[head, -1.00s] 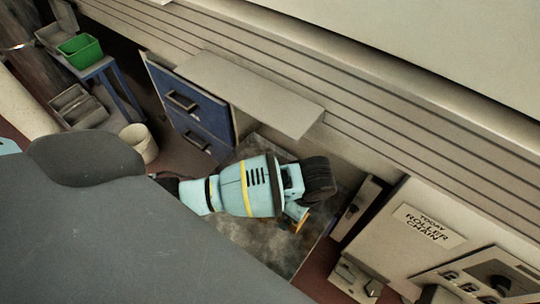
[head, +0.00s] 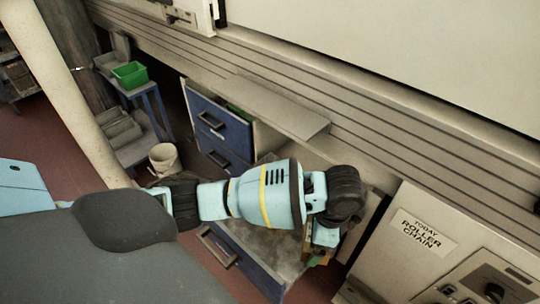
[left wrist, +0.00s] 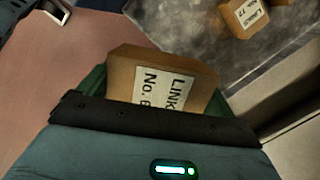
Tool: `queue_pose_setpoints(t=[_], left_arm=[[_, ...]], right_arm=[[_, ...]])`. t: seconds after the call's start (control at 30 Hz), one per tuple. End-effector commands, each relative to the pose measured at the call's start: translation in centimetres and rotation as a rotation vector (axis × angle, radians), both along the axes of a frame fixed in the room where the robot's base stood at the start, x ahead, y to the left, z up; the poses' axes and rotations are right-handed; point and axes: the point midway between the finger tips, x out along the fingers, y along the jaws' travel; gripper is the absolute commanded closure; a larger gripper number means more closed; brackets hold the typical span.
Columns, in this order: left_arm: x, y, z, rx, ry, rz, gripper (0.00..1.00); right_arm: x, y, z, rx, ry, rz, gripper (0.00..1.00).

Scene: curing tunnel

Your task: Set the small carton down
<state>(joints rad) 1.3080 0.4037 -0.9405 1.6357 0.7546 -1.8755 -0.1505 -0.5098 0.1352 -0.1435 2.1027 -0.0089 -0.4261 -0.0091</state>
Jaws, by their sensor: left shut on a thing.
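My left gripper (left wrist: 155,97) is shut on a brown carton (left wrist: 168,68), which shows in the left wrist view with a white label reading "LINK" and "No.". The carton sits between the green fingers; its lower part is hidden by the dark gripper edge. In the head view my left gripper (head: 321,256) hangs at the right end of my teal arm, over or near a mottled grey top (head: 268,246). The carton is mostly hidden there, and its gap to the surface cannot be told. My right gripper is out of view.
Another labelled carton (left wrist: 243,15) stands on the mottled surface in the left wrist view. Blue drawers (head: 219,128), a grey shelf (head: 270,106) and a control panel (head: 421,249) border the area. A pail (head: 165,160) and green bin (head: 129,75) are at left.

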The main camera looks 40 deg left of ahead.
Motion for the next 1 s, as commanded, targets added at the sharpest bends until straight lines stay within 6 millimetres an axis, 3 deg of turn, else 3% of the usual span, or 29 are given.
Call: queue_pose_setpoints(t=[0.03,0.23,0.5,0.7,1.0], left_arm=[[0.5,0.7,1.7,0.003,-0.008,0.080,0.36],[0.2,2.2,7.4,-0.002,-0.007,0.401,0.36],[-1.7,4.4,14.3,-0.004,-0.002,0.799,0.36],[-3.2,5.4,17.1,0.001,0.006,0.983,0.36],[-3.8,5.7,17.9,0.005,0.011,1.040,0.36]], right_arm=[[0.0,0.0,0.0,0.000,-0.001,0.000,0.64],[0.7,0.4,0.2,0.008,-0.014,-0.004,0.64],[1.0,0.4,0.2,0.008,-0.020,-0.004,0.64],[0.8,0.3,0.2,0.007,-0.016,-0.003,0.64],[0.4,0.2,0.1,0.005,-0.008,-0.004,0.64]])
